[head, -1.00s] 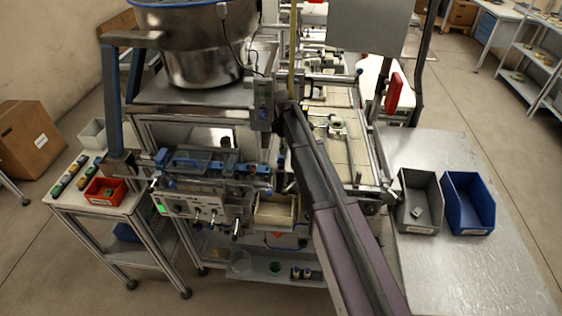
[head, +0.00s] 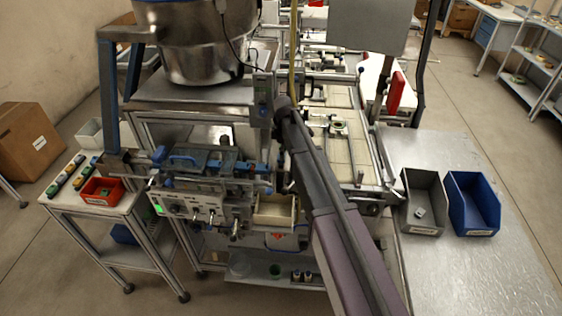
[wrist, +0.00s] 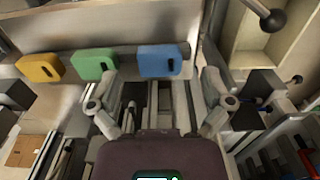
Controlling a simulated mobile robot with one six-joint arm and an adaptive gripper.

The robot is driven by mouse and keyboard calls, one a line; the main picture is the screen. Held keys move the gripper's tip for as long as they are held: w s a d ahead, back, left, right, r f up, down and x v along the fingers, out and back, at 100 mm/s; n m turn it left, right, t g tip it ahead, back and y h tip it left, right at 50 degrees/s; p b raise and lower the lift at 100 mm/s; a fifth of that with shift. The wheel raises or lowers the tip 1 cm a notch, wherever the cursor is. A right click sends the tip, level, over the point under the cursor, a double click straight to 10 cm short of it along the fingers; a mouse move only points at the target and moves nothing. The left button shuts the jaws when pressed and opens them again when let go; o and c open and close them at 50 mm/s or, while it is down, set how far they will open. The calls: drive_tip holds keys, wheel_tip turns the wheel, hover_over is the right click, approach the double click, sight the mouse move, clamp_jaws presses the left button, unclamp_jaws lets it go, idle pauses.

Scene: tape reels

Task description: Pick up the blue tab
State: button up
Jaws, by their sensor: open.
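The blue tab (wrist: 160,61) is in the wrist view at upper centre, a rounded block with a small dark slot. It sits at the right end of a row on a pale metal ledge. My gripper (wrist: 160,90) is open and empty, its two fingers spread apart on either side below the blue tab in the picture. No contact with the tab shows. The green tab (wrist: 94,64) and the yellow tab (wrist: 40,68) stand to its left. In the head view I cannot make out my gripper or the tabs; my arm reaches into the machine there.
Machine rails and rods lie close around my gripper, with a dark ball knob (wrist: 272,20) at upper right in the wrist view. In the head view, a grey bin (head: 422,228) and a blue bin (head: 474,222) stand on the right metal table (head: 450,280), largely clear otherwise.

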drive_tip(key=shift+f+b, duration=0.75)
drive_tip(key=shift+f, duration=0.3)
drive_tip(key=c, duration=0.8)
